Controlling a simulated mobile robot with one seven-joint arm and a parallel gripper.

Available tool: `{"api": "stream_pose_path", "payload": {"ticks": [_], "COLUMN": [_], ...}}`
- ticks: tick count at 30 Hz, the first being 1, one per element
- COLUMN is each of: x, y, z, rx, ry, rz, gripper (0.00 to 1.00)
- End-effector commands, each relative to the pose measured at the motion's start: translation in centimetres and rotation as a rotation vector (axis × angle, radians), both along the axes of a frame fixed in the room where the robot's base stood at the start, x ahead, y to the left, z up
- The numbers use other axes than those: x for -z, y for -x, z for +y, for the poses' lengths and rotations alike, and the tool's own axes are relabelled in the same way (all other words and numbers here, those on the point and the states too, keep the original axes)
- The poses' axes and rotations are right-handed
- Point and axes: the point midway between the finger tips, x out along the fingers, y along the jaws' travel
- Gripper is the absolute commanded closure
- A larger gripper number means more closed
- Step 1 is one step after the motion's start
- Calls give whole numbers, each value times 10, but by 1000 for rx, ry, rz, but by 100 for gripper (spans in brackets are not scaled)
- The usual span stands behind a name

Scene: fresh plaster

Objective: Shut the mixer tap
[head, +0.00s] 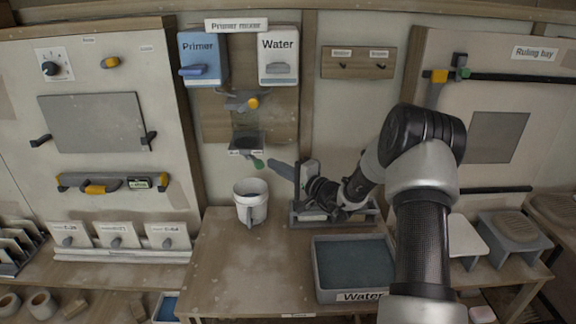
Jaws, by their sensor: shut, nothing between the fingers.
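The primer mixer hangs on a wooden board under the Primer and Water dispensers. Its mixer tap (257,163) shows as a small green-tipped lever below a dark block (247,142) with two small labels too small to read. The lever points down and to the right. My gripper (272,165) reaches in from the right with its fingers shut and empty. Its tip appears just right of the green lever; I cannot tell whether they touch. A white bucket (250,212) stands upright on the bench below the tap.
The blue Primer dispenser (203,58) and white Water dispenser (278,55) hang above, with a yellow knob (252,103) beneath them. A grey tray (305,221) sits under my wrist. A water tub (352,296) stands at the bench front.

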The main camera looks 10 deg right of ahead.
Motion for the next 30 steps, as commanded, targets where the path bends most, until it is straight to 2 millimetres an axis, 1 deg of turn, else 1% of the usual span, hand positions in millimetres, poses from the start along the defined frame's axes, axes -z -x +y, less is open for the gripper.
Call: {"api": "stream_pose_path", "payload": {"ticks": [1,5,23,30], "x": [0,0,4,7], "y": [2,3,5,9], "z": [4,7,10,20], "rx": [0,1,0,-1], "ry": [0,0,2,1], "rz": [1,0,-1,-2], "gripper": [100,100,100,100]}}
